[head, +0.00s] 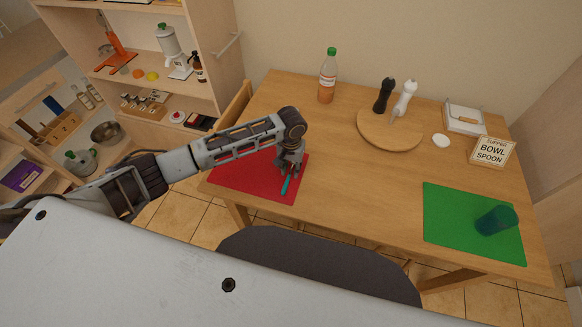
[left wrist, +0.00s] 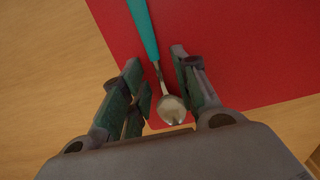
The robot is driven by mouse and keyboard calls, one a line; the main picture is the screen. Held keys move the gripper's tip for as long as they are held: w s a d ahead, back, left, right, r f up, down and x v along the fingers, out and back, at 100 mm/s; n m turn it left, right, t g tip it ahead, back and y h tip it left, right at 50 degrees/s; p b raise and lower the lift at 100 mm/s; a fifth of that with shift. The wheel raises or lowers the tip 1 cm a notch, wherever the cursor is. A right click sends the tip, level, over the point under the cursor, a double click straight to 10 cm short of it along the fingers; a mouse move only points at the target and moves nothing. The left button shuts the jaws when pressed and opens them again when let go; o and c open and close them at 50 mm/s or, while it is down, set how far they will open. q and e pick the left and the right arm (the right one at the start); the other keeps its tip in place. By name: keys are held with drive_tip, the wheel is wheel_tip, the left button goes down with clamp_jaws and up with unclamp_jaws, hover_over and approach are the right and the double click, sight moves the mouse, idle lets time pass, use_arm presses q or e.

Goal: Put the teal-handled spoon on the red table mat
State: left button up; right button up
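The teal-handled spoon (head: 285,186) is over the right part of the red table mat (head: 245,180). In the left wrist view, its teal handle (left wrist: 144,28) points away and its silver bowl is near the mat's edge. It appears to lie flat on the red mat (left wrist: 250,45). My left gripper (head: 289,170) is low over the mat, above the spoon. In the left wrist view, the fingers of my left gripper (left wrist: 158,82) are apart, with the spoon's neck between them and a gap on each side. My right gripper is not in view.
A green mat (head: 450,215) with a dark teal cup (head: 496,220) is at the right. A round board (head: 385,135) with two mills, a bottle (head: 327,78) and a sign (head: 493,151) stand farther back. The table's middle is clear. A dark chair (head: 315,262) stands in front.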

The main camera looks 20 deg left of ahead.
sight(291, 170)
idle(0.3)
use_arm(q)
wheel_tip(291, 170, up, 12)
drive_tip(key=shift+r, duration=0.15)
idle(0.6)
drive_tip(key=shift+d, duration=0.1)
idle(0.4)
